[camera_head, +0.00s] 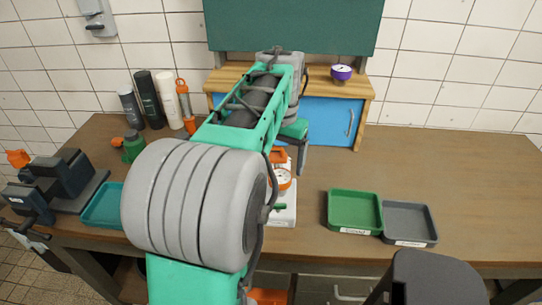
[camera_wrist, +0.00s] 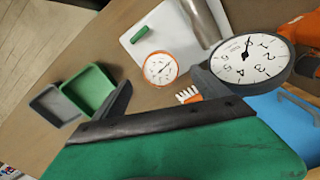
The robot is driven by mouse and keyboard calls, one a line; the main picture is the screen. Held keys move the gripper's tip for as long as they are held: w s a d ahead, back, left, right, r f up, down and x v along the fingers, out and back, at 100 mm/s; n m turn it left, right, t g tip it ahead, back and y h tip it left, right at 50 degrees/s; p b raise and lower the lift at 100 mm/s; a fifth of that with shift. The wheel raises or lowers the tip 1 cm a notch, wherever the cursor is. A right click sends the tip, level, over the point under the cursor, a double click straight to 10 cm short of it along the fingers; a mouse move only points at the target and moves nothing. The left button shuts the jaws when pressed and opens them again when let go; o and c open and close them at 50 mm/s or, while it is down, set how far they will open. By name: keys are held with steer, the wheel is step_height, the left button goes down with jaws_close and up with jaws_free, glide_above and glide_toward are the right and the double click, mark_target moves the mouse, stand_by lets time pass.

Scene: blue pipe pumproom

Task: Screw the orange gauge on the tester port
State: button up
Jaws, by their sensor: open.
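The orange gauge (camera_wrist: 160,68), with an orange rim and white face, shows between my fingertips in the wrist view, face toward the camera. It also shows in the head view (camera_head: 284,178), just below my gripper. My gripper (camera_wrist: 163,82) is open around its line of sight; contact cannot be told. The tester has a white base plate (camera_wrist: 128,42), a metal column (camera_wrist: 203,20) and a large dark-rimmed dial (camera_wrist: 245,58) beside my right finger. A small orange threaded piece (camera_wrist: 187,95) shows near that finger. I cannot make out the tester port.
A green tray (camera_head: 354,211) and a grey tray (camera_head: 410,224) stand to the right. A purple gauge (camera_head: 341,73) sits on the wooden shelf (camera_head: 362,86). A dark vise (camera_head: 65,180) and teal tray (camera_head: 103,207) are left. The right bench is clear.

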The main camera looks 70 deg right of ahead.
mark_target(280, 176)
step_height(280, 176, down, 8)
steer(key=shift+r, duration=0.25)
